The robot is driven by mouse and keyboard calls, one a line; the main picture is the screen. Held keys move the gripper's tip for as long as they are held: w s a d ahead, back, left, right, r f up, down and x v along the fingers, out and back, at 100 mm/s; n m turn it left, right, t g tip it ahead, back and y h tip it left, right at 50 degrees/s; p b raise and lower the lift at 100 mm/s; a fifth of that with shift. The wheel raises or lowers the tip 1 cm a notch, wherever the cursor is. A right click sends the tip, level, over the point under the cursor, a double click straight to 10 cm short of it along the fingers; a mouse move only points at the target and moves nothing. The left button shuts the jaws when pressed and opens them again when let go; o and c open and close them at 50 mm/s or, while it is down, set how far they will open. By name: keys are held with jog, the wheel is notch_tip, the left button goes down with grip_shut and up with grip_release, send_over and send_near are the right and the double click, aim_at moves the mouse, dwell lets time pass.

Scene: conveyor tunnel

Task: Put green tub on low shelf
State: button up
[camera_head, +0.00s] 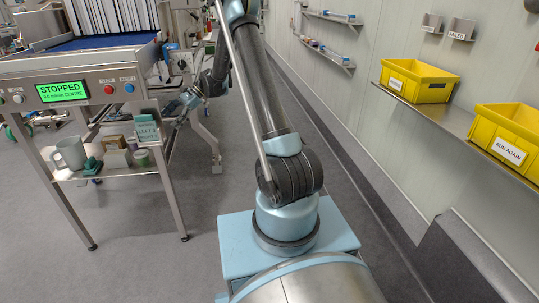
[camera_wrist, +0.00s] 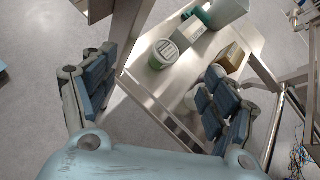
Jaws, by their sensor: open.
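The green tub (camera_wrist: 158,63) is a small round tub with a pale label on its lid. It stands upright on the low metal shelf (camera_wrist: 150,92), near the shelf's edge in the wrist view. In the head view it looks like the small green-grey cylinder (camera_head: 142,158) at the right end of the low shelf (camera_head: 117,173). My gripper (camera_wrist: 155,100) is open, its fingers spread on either side of the picture with nothing between them. The tub lies beyond the fingertips, apart from them. In the head view my gripper (camera_head: 180,104) is beside the shelf's right end.
The conveyor screen (camera_head: 62,91) reads STOPPED. Yellow bins (camera_head: 418,80) sit on the right wall shelf.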

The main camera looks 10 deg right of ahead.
jog(key=s+d+r+n+t+h, duration=0.25)
jog(key=s+d+r, duration=0.35)
jog(key=s+d, duration=0.35)
jog(key=s+d+r+n+t+h, duration=0.1)
jog(key=s+d+r+n+h, duration=0.15)
jog(key=s+d+r, duration=0.55)
jog(key=s+d+f+n+h, duration=0.1)
jog(key=s+d+f+n, duration=0.1)
jog(key=s+d, duration=0.3)
jog(key=s+d+f+n+t+h, duration=0.1)
jog(key=s+d+f, duration=0.4)
jog(key=s, duration=0.7)
jog(key=s+d+f+n+t+h, duration=0.1)
jog(key=s+d+f+n+h, duration=0.2)
jog(key=s+d, duration=0.4)
jog(key=shift+s+d+f, duration=0.25)
jog(key=shift+s+f, duration=0.3)
jog(key=shift+s, duration=0.55)
